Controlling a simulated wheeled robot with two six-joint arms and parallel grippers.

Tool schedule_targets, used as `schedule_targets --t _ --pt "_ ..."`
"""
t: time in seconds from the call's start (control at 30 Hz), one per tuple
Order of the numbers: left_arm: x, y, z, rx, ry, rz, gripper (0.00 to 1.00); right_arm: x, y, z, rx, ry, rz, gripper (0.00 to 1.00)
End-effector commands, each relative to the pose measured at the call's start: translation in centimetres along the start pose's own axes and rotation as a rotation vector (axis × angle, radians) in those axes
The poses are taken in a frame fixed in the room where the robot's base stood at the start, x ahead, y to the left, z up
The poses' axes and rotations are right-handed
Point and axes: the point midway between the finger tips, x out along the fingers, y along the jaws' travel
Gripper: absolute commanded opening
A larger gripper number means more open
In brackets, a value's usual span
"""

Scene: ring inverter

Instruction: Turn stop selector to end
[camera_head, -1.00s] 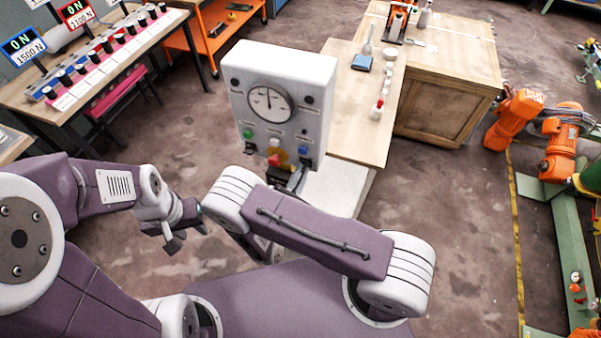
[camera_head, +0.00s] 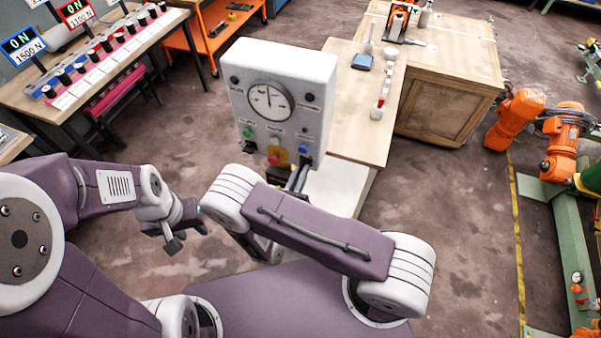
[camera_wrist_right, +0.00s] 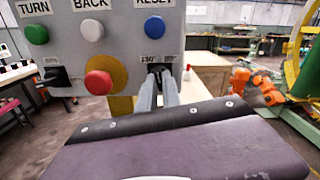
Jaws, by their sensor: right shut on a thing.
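The grey control box (camera_head: 283,100) faces me in the head view, with a round dial and coloured buttons. My right gripper (camera_wrist_right: 159,88) is at the lower right of its panel, below the blue button (camera_wrist_right: 156,25). It is shut on the black stop selector (camera_wrist_right: 157,68), which its fingers mostly hide. In the head view my right gripper (camera_head: 297,178) is partly hidden by my own arm. My left gripper (camera_head: 186,237) is open and empty, off to the left above the floor.
Close beside the selector is a red button on yellow (camera_wrist_right: 99,83); a black knob (camera_wrist_right: 57,77) is further left. A wooden table (camera_head: 350,135) stands behind the box. A bench with several pegs (camera_head: 100,60) is at far left.

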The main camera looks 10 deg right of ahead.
Motion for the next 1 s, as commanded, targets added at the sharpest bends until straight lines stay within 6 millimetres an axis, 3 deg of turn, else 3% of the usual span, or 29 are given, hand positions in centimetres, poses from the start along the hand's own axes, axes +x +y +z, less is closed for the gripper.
schedule_targets --t 0.4,1.0 --pt "-0.01 0.0 0.0 0.0 0.0 0.0 0.36 0.06 -0.12 0.06 -0.255 -0.001 -0.003 0.0" --pt "-0.03 0.0 0.0 0.0 0.0 0.0 0.36 0.07 -0.18 0.07 -0.333 -0.001 -0.005 0.0"
